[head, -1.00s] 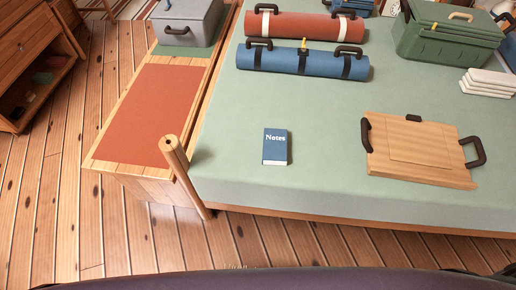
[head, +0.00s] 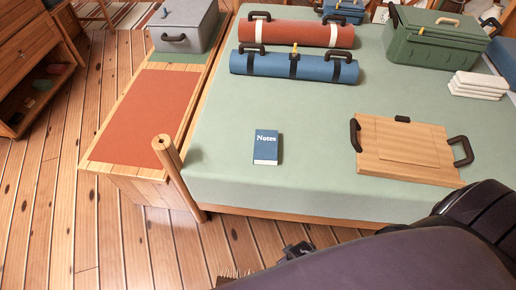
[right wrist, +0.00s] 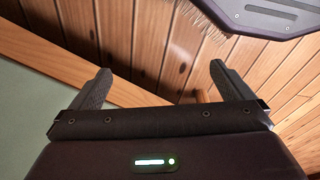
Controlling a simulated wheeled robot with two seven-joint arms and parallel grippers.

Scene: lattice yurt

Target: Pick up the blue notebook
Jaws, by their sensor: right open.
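The blue notebook (head: 266,149), marked "Notes", lies flat near the front left of a green-covered bed (head: 225,115). Nothing covers it. My right arm comes in from the lower right of the head view, and part of my right gripper (head: 297,250) shows in front of the bed's edge, below the notebook. In the right wrist view my right gripper (right wrist: 161,78) is open with nothing between its fingers. The wooden floor and bed edge lie beyond them; the notebook is not in that view. My left gripper is not in view.
A wooden board with black handles (head: 408,152) lies right of the notebook. Blue (head: 270,64) and red (head: 322,34) rolls, a green box (head: 430,42) and white blocks (head: 480,84) sit farther back. A wooden post (head: 170,160) stands at the bed's left corner. Bed around the notebook is clear.

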